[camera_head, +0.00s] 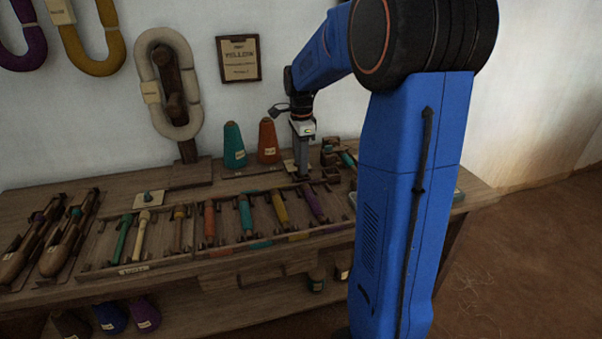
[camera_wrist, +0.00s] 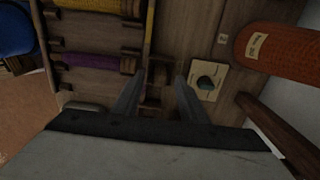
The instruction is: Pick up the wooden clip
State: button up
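My gripper (camera_head: 302,174) points down over the back right part of the wooden bench. In the wrist view its two fingers (camera_wrist: 159,80) stand apart, one on each side of a small brown wooden piece (camera_wrist: 156,76). This piece may be the wooden clip, but the view is dark and I cannot tell for sure. I also cannot tell whether the fingers touch it. The gripper body hides the lower part of the wrist view. In the head view, the clip cannot be made out near the fingertips.
A teal cone (camera_head: 234,146) and an orange cone (camera_head: 268,141) stand behind my gripper. A pale card with a dark round piece (camera_wrist: 207,82) lies right of the fingers. A rack with a purple bobbin (camera_head: 312,204) and a yellow bobbin (camera_head: 279,206) lies in front. Small wooden blocks (camera_head: 331,157) stand right.

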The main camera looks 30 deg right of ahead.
jog(key=shift+f, duration=1)
grip_shut()
notch_tip(320, 180, up, 10)
jog(key=shift+r, duration=0.1)
